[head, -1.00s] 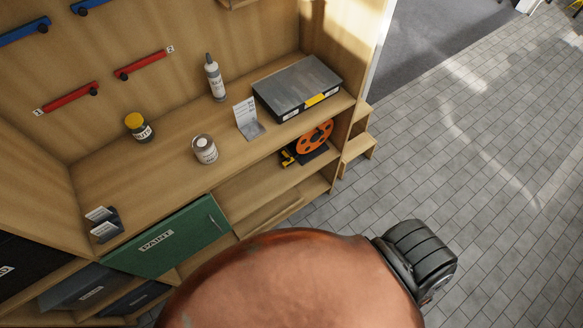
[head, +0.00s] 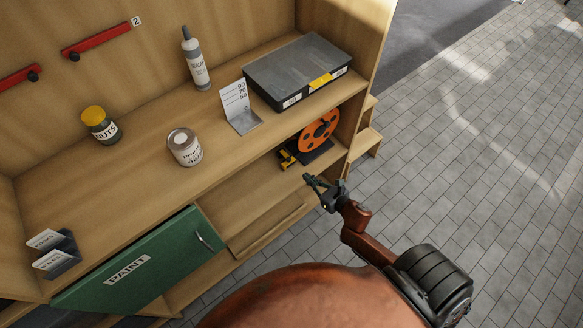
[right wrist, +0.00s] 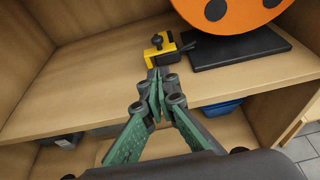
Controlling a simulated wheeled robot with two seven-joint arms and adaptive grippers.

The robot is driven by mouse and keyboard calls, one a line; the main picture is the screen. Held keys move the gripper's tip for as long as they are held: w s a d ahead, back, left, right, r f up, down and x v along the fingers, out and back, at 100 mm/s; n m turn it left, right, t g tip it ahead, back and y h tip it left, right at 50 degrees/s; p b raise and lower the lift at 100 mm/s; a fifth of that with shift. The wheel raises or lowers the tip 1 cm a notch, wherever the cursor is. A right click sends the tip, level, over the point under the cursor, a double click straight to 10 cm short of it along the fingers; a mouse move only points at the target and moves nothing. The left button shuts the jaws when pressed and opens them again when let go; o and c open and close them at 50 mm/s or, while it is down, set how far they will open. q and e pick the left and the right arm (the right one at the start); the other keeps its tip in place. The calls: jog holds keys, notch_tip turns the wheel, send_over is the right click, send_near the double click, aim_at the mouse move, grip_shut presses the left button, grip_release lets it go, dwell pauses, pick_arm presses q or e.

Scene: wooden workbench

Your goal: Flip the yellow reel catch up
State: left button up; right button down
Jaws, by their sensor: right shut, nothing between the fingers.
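The yellow reel catch (head: 287,157) is on the shelf below the worktop, at the left of the orange reel (head: 319,130). In the right wrist view the catch (right wrist: 161,48) shows a yellow block with a dark knob and a dark bar towards the black reel base (right wrist: 238,49). Whether it is up or down is hard to tell. My right gripper (head: 312,181) is in front of the shelf opening. In the right wrist view its green fingers (right wrist: 157,84) are shut and empty, with the tips just in front of the catch. My left gripper is not in view.
A grey case (head: 298,70) with a yellow latch, a card stand (head: 240,112), a bottle (head: 195,62), a can (head: 184,148) and a nuts jar (head: 100,126) stand on the worktop. The green paint door (head: 140,262) is left of the shelf. The shelf's left part is clear.

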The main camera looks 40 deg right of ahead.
aim_at(289, 163)
jog(key=x, duration=0.2)
jog(key=shift+w+f+b, duration=0.15)
jog(key=shift+w+b, duration=0.1)
jog(key=shift+b, duration=0.15)
jog(key=b+x, duration=0.1)
jog(key=x, duration=0.4)
jog(key=shift+w+f+b, duration=0.25)
jog(key=shift+w+b, duration=0.05)
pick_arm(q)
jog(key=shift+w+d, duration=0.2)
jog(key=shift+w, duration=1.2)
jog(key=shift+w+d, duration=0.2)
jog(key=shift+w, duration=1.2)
pick_arm(e)
jog(key=shift+x, duration=0.8)
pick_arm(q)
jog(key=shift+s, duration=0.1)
pick_arm(e)
jog(key=shift+r, duration=0.25)
